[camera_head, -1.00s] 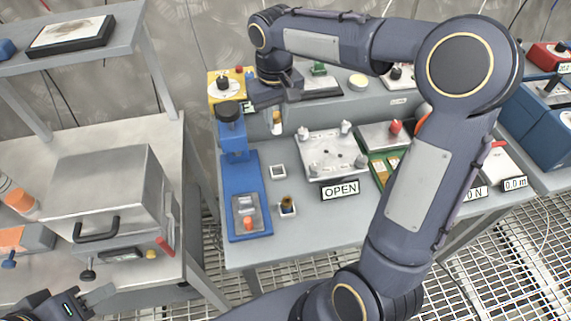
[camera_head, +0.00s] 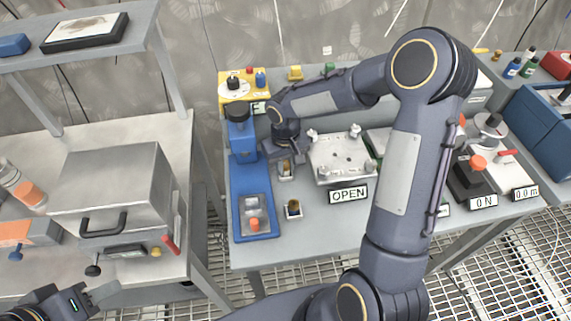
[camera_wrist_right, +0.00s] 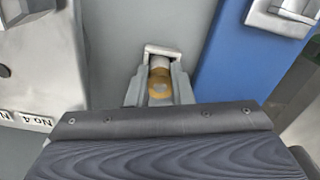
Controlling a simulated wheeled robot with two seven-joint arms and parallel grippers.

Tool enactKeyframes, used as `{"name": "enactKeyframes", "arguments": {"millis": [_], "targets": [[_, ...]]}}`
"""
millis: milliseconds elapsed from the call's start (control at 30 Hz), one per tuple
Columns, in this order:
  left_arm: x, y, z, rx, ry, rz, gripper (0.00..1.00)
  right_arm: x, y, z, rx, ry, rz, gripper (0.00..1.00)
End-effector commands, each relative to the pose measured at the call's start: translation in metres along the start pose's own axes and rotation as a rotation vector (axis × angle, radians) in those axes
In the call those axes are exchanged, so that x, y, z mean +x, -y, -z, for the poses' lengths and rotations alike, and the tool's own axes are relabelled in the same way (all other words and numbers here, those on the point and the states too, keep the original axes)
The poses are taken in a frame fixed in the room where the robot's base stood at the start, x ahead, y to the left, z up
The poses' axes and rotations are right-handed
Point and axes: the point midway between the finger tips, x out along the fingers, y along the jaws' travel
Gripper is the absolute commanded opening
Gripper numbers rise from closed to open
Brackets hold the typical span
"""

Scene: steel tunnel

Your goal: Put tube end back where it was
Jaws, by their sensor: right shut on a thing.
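My right gripper (camera_head: 287,158) (camera_wrist_right: 160,90) is shut on a small brass-coloured tube end (camera_wrist_right: 159,86), with one finger on each side. It holds the tube end at the rear small white square holder (camera_head: 286,177), whose rim also shows in the right wrist view (camera_wrist_right: 162,49). The tube end looks to be within or just above the rim; its lower end is hidden. A second brownish piece (camera_head: 293,207) sits in the front square holder. My left gripper (camera_head: 78,301) is at the bottom left, partly cut off, away from these objects.
The blue device (camera_head: 243,200) stands close left of the holders. A metal plate fixture (camera_head: 342,155) with an OPEN sign (camera_head: 349,194) stands to the right. A metal box (camera_head: 112,190) is on the left table. The bench front is clear.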

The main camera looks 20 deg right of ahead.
Motion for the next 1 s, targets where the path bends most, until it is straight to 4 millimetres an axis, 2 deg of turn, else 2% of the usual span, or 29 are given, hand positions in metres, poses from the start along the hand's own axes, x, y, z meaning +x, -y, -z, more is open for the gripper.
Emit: {"name": "enactKeyframes", "arguments": {"millis": [367,400,533,833,1000], "targets": [[0.004,0.002,-0.002,0.0,0.0,0.0,0.39,0.005,0.0,0.0,0.0,-0.001,0.0,0.0],[0.003,0.001,-0.001,0.0,0.0,0.0,0.39,0.003,0.0,0.0,0.0,-0.001,0.0,0.25],[0.003,0.001,-0.001,0.0,0.0,0.0,0.39,0.003,0.0,0.0,0.0,-0.001,0.0,0.42],[0.001,0.0,0.0,0.0,0.0,0.0,0.39,0.001,0.0,0.0,0.0,-0.001,0.0,0.42],[-0.001,0.0,0.0,0.0,0.0,0.0,0.39,-0.017,-0.001,0.001,0.001,-0.006,-0.002,0.42]]}}
